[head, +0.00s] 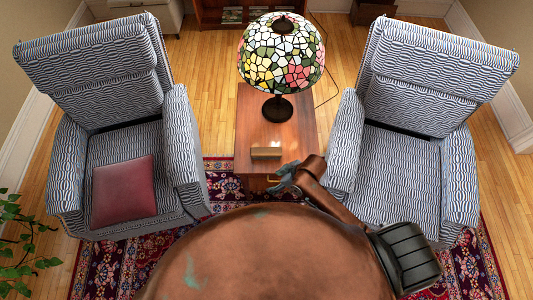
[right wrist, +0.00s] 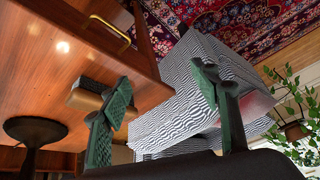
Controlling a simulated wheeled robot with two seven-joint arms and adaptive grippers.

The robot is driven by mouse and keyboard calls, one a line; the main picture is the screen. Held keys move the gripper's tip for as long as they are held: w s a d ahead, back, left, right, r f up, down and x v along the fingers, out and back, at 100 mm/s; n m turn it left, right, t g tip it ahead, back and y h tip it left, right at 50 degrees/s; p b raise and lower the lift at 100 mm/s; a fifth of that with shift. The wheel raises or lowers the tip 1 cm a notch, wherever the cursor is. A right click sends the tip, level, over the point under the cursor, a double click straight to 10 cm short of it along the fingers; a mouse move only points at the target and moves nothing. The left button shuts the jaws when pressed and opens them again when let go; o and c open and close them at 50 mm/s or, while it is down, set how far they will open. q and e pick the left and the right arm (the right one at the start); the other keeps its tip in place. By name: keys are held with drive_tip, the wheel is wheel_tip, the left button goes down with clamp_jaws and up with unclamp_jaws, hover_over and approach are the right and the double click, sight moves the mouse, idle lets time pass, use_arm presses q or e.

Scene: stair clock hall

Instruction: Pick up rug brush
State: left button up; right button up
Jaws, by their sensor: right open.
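The rug brush (head: 266,152), a small block with a tan wooden top, lies on the front part of the wooden side table (head: 247,118). In the right wrist view the brush (right wrist: 88,94) shows a dark side, and it is partly behind one green finger pad. My right gripper (head: 279,180) is open and empty at the table's front right edge, a little in front of and to the right of the brush, not touching it. Its two padded fingers are spread apart in the right wrist view (right wrist: 162,90). My left gripper is in neither view.
A stained-glass lamp (head: 281,55) stands on the table behind the brush. Patterned armchairs stand left (head: 120,150) and right (head: 395,150); the left holds a red cushion (head: 124,190). A brass handle (right wrist: 108,27) sticks out from the table front. A plant (head: 20,245) is at left.

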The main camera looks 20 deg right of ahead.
drive_tip(key=w+a+f+n+g, duration=0.1)
drive_tip(key=w+a+n, duration=0.2)
drive_tip(key=w, duration=0.2)
drive_tip(key=n+g, duration=0.1)
drive_tip(key=n, duration=0.2)
hover_over(267, 151)
drive_tip(key=s+d, duration=0.1)
drive_tip(key=d, duration=0.1)
drive_tip(key=shift+a+r, duration=0.1)
drive_tip(key=shift+r, duration=0.25)
drive_tip(key=shift+w+f, duration=0.15)
drive_tip(key=shift+f, duration=0.05)
drive_tip(key=x, duration=0.2)
drive_tip(key=b+x, duration=0.1)
drive_tip(key=x, duration=0.4)
drive_tip(key=shift+d+f+b, duration=0.2)
drive_tip(key=shift+d+b, duration=0.05)
drive_tip(key=shift+b, duration=0.1)
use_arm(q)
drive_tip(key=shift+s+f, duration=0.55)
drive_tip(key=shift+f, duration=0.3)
use_arm(e)
drive_tip(key=shift+c, duration=0.4)
drive_tip(key=c, duration=1.4)
drive_tip(key=shift+r, duration=0.1)
drive_tip(key=shift+c, duration=0.2)
